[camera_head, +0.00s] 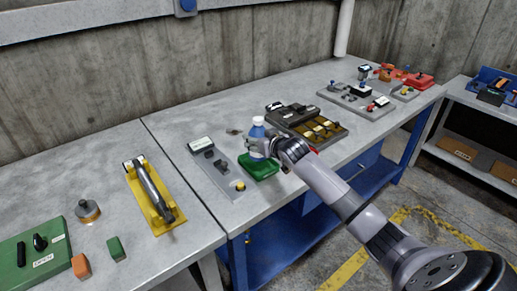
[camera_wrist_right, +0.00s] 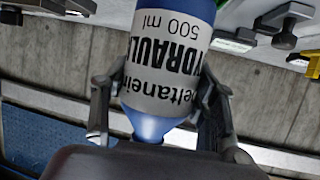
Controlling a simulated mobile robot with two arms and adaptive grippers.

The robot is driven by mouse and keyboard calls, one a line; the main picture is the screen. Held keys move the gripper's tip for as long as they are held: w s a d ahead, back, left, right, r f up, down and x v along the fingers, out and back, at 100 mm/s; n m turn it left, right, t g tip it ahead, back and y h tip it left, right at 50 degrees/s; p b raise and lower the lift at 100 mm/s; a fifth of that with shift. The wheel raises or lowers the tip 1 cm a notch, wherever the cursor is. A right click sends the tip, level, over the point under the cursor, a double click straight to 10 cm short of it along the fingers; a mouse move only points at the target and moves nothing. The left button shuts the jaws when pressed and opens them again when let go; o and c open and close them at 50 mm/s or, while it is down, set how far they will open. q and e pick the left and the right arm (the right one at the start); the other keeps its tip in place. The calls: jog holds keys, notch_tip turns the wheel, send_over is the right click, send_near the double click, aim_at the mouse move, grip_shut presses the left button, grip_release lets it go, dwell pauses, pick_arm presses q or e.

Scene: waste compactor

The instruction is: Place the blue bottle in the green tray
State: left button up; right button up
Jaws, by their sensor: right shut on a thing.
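The blue bottle (camera_head: 257,133) stands upright in the head view, above the back part of the green tray (camera_head: 262,171). My right gripper (camera_head: 262,146) is shut on the bottle from the right. In the right wrist view, the bottle (camera_wrist_right: 165,60), with a white label reading 500 ml, sits between the two fingers of my right gripper (camera_wrist_right: 160,100). The bottle's lower end is hidden by the gripper in the head view, so I cannot tell whether it touches the tray. My left gripper is not in view.
A grey plate with a black part and yellow knob (camera_head: 218,168) lies just left of the tray. A dark box with yellow compartments (camera_head: 318,130) is behind and right. A yellow fixture (camera_head: 152,195) is farther left. Bare bench top lies in front of the grey plate.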

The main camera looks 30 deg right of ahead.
notch_tip(320, 180, down, 4)
jog(key=shift+r, duration=0.25)
jog(key=shift+f, duration=0.3)
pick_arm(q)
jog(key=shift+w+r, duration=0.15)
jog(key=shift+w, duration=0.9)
pick_arm(e)
jog(key=shift+f, duration=0.1)
jog(key=o, duration=0.9)
jog(key=shift+f, duration=0.15)
jog(key=o, duration=0.5)
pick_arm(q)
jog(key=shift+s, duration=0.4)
